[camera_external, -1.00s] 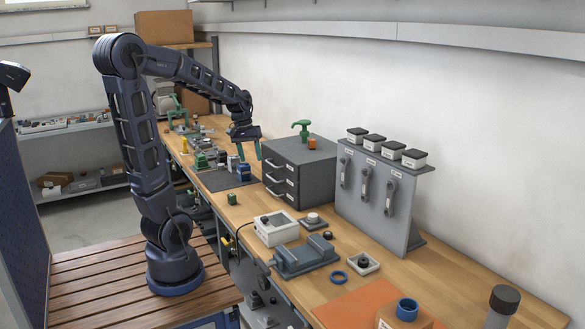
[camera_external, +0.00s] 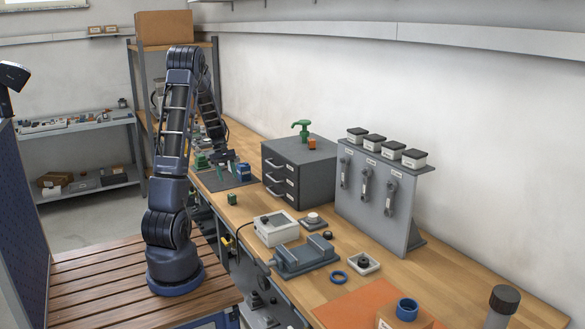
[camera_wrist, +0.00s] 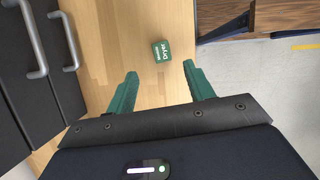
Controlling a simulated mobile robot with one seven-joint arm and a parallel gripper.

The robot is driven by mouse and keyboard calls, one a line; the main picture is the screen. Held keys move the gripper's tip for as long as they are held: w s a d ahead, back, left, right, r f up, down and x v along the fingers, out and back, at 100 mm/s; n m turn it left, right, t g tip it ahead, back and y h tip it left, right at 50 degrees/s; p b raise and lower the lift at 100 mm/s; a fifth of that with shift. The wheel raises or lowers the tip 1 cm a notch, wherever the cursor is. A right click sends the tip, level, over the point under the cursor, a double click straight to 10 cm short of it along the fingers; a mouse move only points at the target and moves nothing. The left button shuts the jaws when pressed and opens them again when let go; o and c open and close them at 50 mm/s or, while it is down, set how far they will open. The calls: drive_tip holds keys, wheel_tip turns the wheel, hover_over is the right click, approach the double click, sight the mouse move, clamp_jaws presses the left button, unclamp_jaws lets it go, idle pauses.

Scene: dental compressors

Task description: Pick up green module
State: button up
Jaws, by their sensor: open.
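A small green module (camera_wrist: 161,52), a cube with a white "Dryer" label, stands on the wooden bench top in the wrist view. It also shows near the bench's front edge in the external view (camera_external: 232,199). My gripper (camera_wrist: 160,72) is open and empty, with its two green fingers wide apart. In the wrist view the module lies beyond the fingertips, roughly in line with the gap between them. In the external view my gripper (camera_external: 224,163) is above the dark mat, behind and above the module.
A dark drawer cabinet (camera_external: 299,172) with protruding handles stands right of the module, and its handles (camera_wrist: 60,35) show in the wrist view. A white box (camera_external: 275,228) and a grey vise (camera_external: 305,257) stand nearer the camera. Bare wood surrounds the module.

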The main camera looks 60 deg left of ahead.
sight(231, 194)
drive_tip(key=shift+a+x, duration=0.2)
drive_tip(key=shift+x, duration=2.6)
drive_tip(key=shift+a+x, duration=0.2)
drive_tip(key=shift+x, duration=2.65)
drive_tip(key=shift+s+f, duration=0.15)
drive_tip(key=shift+c, duration=0.2)
drive_tip(key=c, duration=1)
